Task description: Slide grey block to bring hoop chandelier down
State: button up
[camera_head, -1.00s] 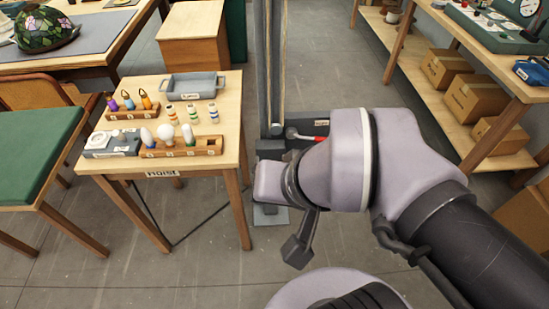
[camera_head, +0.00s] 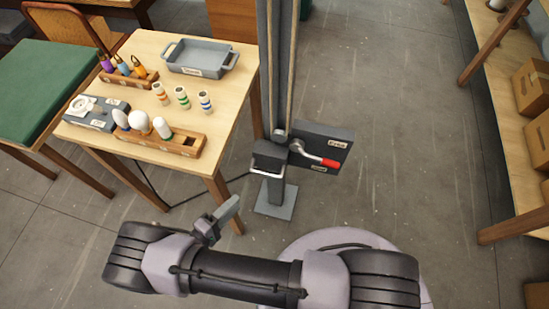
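The grey block (camera_head: 268,157) with a pale metal handle sits low on the grey upright post (camera_head: 272,65), on the post's left side. A lever with a red grip (camera_head: 331,163) is on the dark plate at the post's right. My gripper (camera_head: 224,214) is in front of the post, lower left of the block and apart from it, beside the table leg. Its fingers are too small and edge-on to tell whether they are open. The hoop chandelier is not in view.
A wooden table (camera_head: 150,45) stands close to the left, bearing a grey tray (camera_head: 200,58), bulbs in a wooden rack (camera_head: 180,143) and several small sockets. Shelves with cardboard boxes (camera_head: 533,86) line the right. Floor between is clear.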

aim_at(265, 172)
jog(key=b+x, duration=0.3)
jog(key=x, duration=1.3)
jog(key=shift+w+d+f, duration=0.15)
jog(key=shift+w+d, duration=0.1)
grip_shut()
dwell(0.4)
